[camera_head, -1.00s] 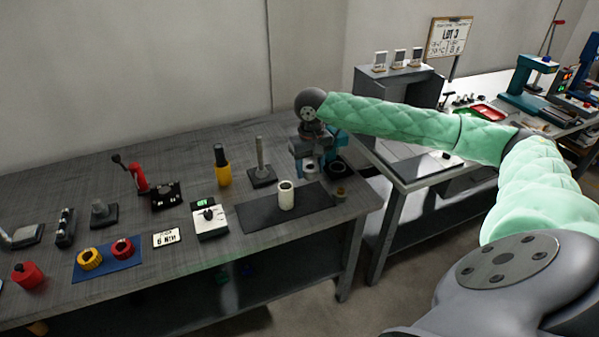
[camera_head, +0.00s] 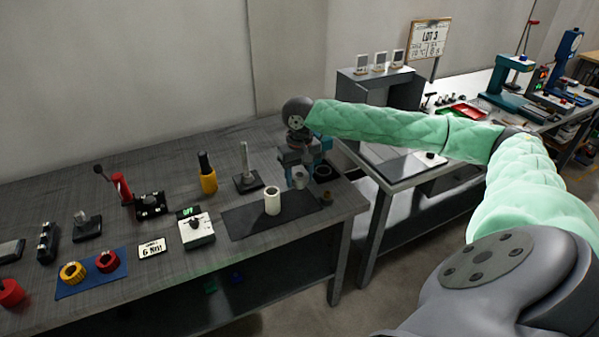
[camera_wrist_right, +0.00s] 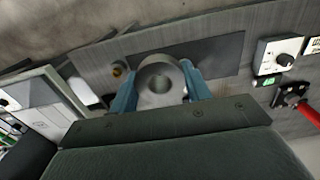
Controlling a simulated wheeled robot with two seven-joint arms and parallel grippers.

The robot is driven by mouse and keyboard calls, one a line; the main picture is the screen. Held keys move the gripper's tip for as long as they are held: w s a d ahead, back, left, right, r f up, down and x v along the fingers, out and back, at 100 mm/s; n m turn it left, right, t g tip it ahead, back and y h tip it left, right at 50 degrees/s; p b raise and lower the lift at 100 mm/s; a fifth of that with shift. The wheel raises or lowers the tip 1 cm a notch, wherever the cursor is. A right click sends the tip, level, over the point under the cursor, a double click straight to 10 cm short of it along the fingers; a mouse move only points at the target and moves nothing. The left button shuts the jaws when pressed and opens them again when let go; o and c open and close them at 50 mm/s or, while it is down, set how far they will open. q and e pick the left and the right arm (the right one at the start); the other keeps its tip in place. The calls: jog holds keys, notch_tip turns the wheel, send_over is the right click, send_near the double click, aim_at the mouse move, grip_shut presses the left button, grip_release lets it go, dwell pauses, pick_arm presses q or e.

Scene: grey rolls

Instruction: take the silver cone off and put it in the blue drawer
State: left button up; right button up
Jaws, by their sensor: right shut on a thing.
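My right gripper (camera_head: 300,176) is over the right end of the near bench, with blue fingers pointing down. In the right wrist view its fingers (camera_wrist_right: 160,90) are shut on a grey, ring-shaped thing (camera_wrist_right: 160,76) with a round hole, seen end-on. It looks like the silver cone, though its taper cannot be made out. In the head view its small grey side (camera_head: 300,180) shows between the fingers. I cannot tell whether it touches anything below. I cannot make out a blue drawer. My left gripper is out of view.
A white roll (camera_head: 272,201) stands on a dark mat (camera_head: 245,222) left of the gripper. A small brass piece (camera_head: 327,197) and a dark ring (camera_head: 323,172) are close by. A post on a base (camera_head: 248,180) stands behind. A second bench with a grey cabinet (camera_head: 350,95) is at right.

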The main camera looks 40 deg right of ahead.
notch_tip(320, 180, down, 6)
dwell(1.1)
jog(key=shift+a+f, duration=0.1)
